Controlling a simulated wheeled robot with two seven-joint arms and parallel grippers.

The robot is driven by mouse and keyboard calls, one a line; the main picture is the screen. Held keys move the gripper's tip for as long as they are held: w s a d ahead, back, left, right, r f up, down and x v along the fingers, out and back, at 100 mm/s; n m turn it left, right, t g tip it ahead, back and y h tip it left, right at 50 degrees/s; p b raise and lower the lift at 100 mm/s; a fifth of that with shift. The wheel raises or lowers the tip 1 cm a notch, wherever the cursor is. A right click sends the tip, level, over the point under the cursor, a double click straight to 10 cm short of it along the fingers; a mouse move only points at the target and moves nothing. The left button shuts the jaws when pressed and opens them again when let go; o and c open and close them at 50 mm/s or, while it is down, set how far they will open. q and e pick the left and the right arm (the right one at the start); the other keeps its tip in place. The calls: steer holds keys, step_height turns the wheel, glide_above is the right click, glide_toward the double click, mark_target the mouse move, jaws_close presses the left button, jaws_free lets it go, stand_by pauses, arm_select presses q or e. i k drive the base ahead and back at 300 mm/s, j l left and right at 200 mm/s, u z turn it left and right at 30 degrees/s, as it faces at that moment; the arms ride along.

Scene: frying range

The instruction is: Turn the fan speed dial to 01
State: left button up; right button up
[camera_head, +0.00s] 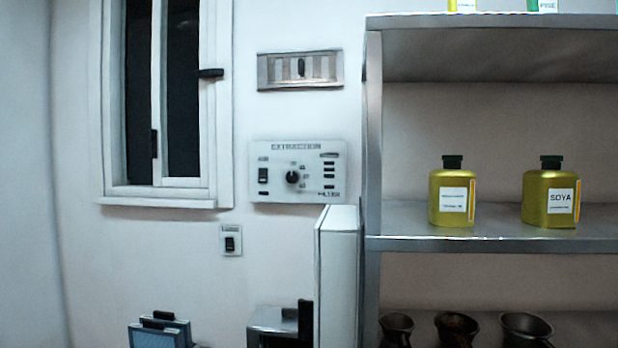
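The extraction control panel (276,194) is mounted on the wall, just left of the metal shelving. It is light grey with the heading "EXTRACTION". A round black dial (292,177) sits near its middle, with small marks around it. The marks and the dial's exact setting are too small to read. A black rocker switch (263,176) is on the panel left of the dial, and several small dark bars are on its right. Neither of my grippers can be made out in this view, and nothing touches the dial.
A white upright panel (338,275) stands below the control panel's right side. A metal box with black parts (280,322) and blue-grey items (157,333) are at the bottom edge. Metal shelving (420,243) holds yellow bottles and dark pots. A window (165,100) and small switch (231,241) are left.

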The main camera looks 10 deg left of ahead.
mark_target(292, 176)
steer(key=i+j, duration=0.65)
steer(key=i+j+z, duration=0.1)
steer(key=i+j, duration=0.55)
steer(key=j, duration=0.15)
